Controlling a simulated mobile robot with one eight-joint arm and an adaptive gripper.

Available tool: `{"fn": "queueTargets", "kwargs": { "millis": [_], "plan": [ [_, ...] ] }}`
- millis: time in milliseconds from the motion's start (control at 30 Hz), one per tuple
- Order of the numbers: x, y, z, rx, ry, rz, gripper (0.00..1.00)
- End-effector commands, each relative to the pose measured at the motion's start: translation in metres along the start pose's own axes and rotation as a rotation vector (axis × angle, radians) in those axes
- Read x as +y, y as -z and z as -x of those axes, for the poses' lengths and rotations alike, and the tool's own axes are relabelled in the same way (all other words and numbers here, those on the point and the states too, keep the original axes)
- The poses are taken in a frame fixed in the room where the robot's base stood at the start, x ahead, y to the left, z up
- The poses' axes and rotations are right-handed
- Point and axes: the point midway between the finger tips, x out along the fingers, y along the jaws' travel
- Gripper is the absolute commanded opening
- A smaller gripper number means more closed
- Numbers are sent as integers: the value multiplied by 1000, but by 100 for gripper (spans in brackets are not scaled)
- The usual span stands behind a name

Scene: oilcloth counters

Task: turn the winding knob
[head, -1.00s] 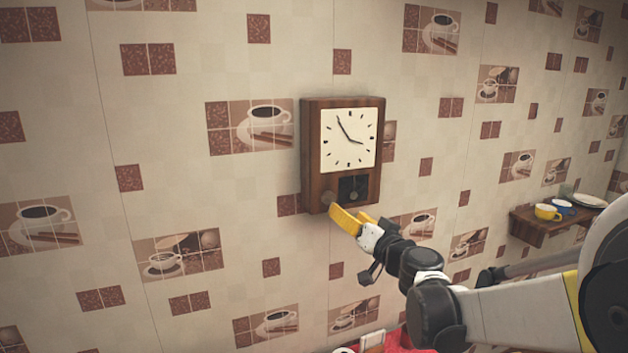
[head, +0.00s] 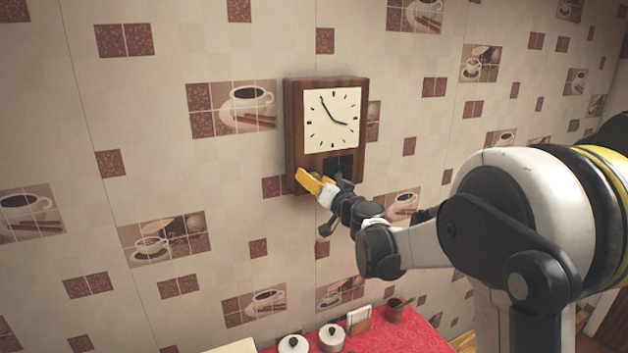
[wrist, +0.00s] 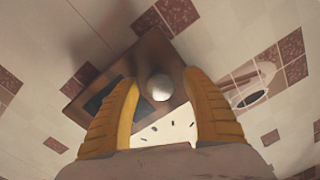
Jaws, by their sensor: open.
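A wooden wall clock (head: 294,130) with a square white dial (head: 332,116) and a dark lower window hangs on the tiled wall. Its pale round winding knob (wrist: 160,87) shows in the wrist view, between my two yellow fingers and near their tips. No clear contact between fingers and knob shows. In the head view, my gripper (head: 309,180) is at the clock's lower left corner and covers the knob. My gripper is open, with a finger on either side of the knob. The clock's underside is partly hidden by my gripper.
Below stands a counter with a red cloth (head: 400,338). On it are white-lidded pots (head: 332,338), a small upright holder (head: 359,318) and a dark cup (head: 395,312) with something green. The wall left of the clock is clear.

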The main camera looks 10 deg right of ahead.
Motion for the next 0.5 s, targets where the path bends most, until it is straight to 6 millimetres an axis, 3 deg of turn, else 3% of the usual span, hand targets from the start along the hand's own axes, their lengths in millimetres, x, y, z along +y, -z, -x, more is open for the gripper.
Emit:
{"fn": "queueTargets", "kwargs": {
  "millis": [33, 67, 200, 233, 500],
  "plan": [
    [0, 0, 0, 0, 0, 0, 55],
    [0, 0, 0, 0, 0, 0, 48],
    [0, 0, 0, 0, 0, 0, 5],
    [0, 0, 0, 0, 0, 0, 1],
    [0, 0, 0, 0, 0, -20, 1]
  ]
}}
